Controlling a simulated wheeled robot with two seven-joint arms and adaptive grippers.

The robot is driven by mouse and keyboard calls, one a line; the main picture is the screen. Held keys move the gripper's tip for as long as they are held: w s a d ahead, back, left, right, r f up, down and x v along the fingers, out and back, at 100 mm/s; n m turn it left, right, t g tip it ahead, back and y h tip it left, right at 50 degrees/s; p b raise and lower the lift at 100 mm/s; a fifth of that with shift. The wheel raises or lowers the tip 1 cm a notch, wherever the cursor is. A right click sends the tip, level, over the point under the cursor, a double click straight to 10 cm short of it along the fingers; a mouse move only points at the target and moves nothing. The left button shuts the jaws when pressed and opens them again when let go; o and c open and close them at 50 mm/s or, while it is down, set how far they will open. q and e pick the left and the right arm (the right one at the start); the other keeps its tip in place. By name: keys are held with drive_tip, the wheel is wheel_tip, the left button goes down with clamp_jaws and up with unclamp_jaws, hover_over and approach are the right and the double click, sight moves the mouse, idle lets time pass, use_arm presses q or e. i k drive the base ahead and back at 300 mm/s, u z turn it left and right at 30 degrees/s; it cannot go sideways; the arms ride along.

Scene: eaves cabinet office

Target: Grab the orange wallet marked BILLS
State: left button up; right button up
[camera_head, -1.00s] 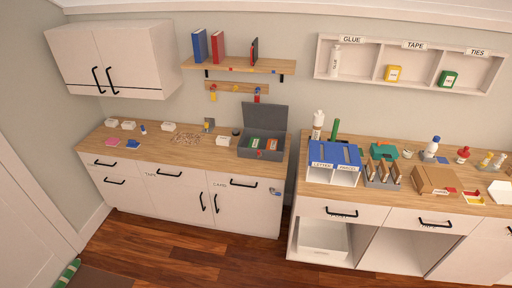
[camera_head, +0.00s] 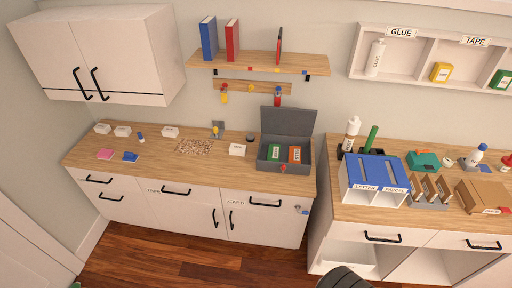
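The orange wallet (camera_head: 294,155) is in the open grey box (camera_head: 284,168) on the left counter, in the right part of the box. Its label is too small to read. A green wallet (camera_head: 274,152) is in the box to its left. The box's lid stands raised at the back. Neither of my grippers shows; a dark rounded part, probably of my arm, shows at the bottom edge, without fingers in sight.
The left counter (camera_head: 205,177) holds small white boxes, a pink pad (camera_head: 105,154), a blue pad (camera_head: 130,156) and a scattered pile (camera_head: 195,147). A shelf (camera_head: 260,64) with pegs below hangs above the grey box. A blue-topped sorter (camera_head: 374,172) stands on the right counter, across a gap.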

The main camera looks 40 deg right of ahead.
sight(294, 156)
drive_tip(key=u, duration=0.05)
drive_tip(key=i, duration=1.2)
drive_tip(key=z, duration=0.5)
drive_tip(key=i, duration=0.75)
drive_tip(key=z, duration=1.35)
drive_tip(key=i, duration=0.6)
drive_tip(key=z, duration=0.55)
